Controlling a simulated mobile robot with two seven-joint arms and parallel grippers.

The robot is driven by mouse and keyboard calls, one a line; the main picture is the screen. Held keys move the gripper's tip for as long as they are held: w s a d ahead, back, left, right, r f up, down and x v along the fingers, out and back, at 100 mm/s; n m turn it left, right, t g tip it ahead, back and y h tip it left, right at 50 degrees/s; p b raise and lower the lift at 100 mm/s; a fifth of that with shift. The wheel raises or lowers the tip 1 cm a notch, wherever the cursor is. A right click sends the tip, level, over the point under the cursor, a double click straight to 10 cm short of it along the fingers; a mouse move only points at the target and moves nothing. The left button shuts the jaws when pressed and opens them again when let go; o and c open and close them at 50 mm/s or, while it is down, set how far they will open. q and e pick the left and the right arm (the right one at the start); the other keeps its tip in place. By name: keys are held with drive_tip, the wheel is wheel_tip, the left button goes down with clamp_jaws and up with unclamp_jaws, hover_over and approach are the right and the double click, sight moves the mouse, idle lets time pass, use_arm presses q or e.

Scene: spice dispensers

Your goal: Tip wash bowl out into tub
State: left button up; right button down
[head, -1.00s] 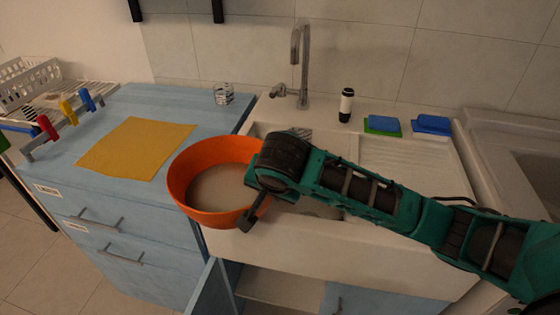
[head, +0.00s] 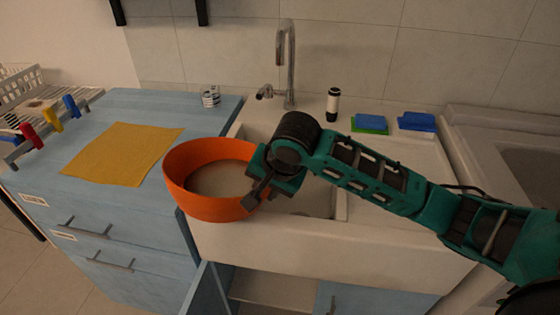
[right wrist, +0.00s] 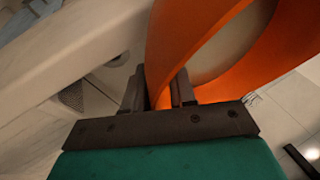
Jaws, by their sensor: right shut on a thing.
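The orange wash bowl (head: 205,206) is held near the front left corner of the white sink (head: 330,250), with greyish-brown contents (head: 222,178) inside. It looks close to upright, with its opening facing up and toward the camera. My right gripper (head: 256,192) is shut on the bowl's right rim. In the right wrist view the fingers (right wrist: 160,95) pinch the orange bowl wall (right wrist: 185,50). No separate tub can be made out with certainty; the sink basin (head: 312,203) lies behind and right of the bowl, partly hidden by my arm. My left gripper is not in view.
A yellow cloth (head: 122,154) lies on the blue counter (head: 215,115) at left. A clear glass (head: 210,97) stands behind it. A tap (head: 288,65), a dark-and-white bottle (head: 333,104) and blue sponges (head: 416,121) are along the sink's back. A cabinet door (head: 208,292) hangs open below.

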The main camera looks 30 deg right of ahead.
drive_tip(key=shift+w+d+y, duration=0.25)
drive_tip(key=shift+d+y, duration=0.15)
drive_tip(key=shift+y, duration=0.1)
drive_tip(key=shift+w+d+g, duration=0.1)
drive_tip(key=shift+d+g, duration=0.15)
drive_tip(key=shift+g, duration=0.05)
drive_tip(key=shift+w+d+f+m+g+y, duration=0.2)
drive_tip(key=shift+w+d+m+y, duration=0.05)
drive_tip(key=shift+d+y, duration=0.45)
drive_tip(key=shift+w+d+f+m+g+y, duration=0.15)
drive_tip(key=shift+w+d+m+g+y, duration=0.1)
drive_tip(key=shift+d+y, duration=0.45)
idle(0.4)
drive_tip(key=shift+w+d+f+g+y, duration=0.2)
drive_tip(key=shift+d+g+y, duration=0.1)
drive_tip(key=shift+y, duration=0.5)
idle(0.4)
drive_tip(key=shift+w+d+r+m+g+y, duration=0.1)
drive_tip(key=shift+d+r+m+g+y, duration=0.35)
drive_tip(key=shift+y, duration=0.5)
drive_tip(key=shift+w+d+r+m+g+y, duration=0.1)
drive_tip(key=shift+d+r+m+y, duration=0.15)
drive_tip(key=shift+r+y, duration=0.55)
idle(2.5)
